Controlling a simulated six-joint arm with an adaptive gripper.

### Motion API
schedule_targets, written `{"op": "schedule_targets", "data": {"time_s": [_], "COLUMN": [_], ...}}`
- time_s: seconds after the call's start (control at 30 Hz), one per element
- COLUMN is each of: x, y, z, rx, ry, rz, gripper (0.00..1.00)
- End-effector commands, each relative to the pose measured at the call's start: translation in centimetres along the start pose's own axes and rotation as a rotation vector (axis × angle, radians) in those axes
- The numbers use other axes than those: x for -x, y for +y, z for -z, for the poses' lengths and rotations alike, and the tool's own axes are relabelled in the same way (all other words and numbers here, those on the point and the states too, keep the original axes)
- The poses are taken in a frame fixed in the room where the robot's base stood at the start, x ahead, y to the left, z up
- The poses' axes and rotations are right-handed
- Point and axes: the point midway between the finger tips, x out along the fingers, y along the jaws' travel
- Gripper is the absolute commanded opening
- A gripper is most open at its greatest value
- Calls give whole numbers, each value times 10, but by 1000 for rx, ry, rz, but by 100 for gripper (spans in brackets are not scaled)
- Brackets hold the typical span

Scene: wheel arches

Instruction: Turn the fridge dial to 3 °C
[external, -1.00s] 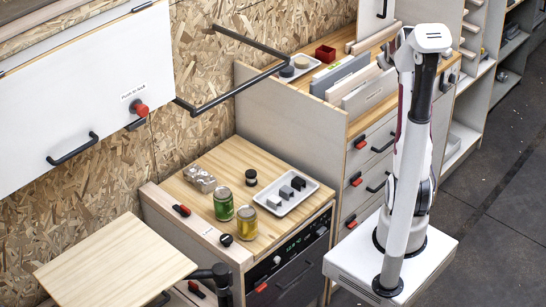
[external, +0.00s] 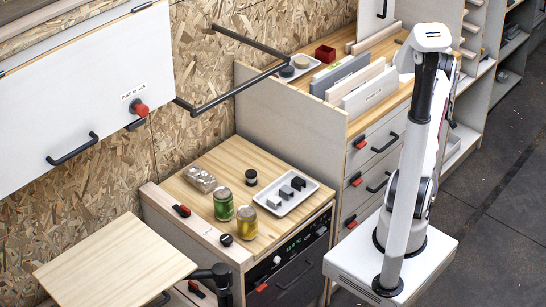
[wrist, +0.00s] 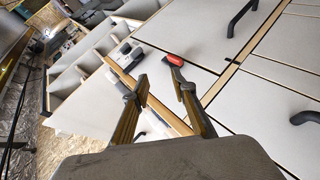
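The fridge (external: 290,268) is the dark-fronted unit built into the low wooden-topped counter, with a lit green display (external: 296,245) too small to read surely. A small pale round knob (external: 277,260) sits left of the display and another (external: 322,231) right of it; I cannot tell which is the dial. My gripper (wrist: 160,85) shows in the wrist view with its two fingers apart and nothing between them. It faces pale drawer fronts and a red latch (wrist: 174,60). In the external view my arm hides the gripper. The fridge is not recognisable in the wrist view.
A wooden board (external: 115,262) juts out at front left.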

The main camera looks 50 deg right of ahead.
Motion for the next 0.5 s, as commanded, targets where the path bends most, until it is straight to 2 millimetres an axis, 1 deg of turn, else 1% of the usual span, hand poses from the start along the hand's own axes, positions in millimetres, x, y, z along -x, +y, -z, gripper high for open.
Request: {"op": "schedule_targets", "data": {"time_s": [0.03,0.17,0.23,0.37,0.5], "x": [-6,-15,-19,-22,-20], "y": [-17,-58,-82,-129,-181], "z": [-10,-27,-34,-45,-54], "rx": [40,161,225,342,456], "ry": [5,41,66,122,196], "rz": [15,45,63,97,130], "gripper": [26,26,26,26,26]}}
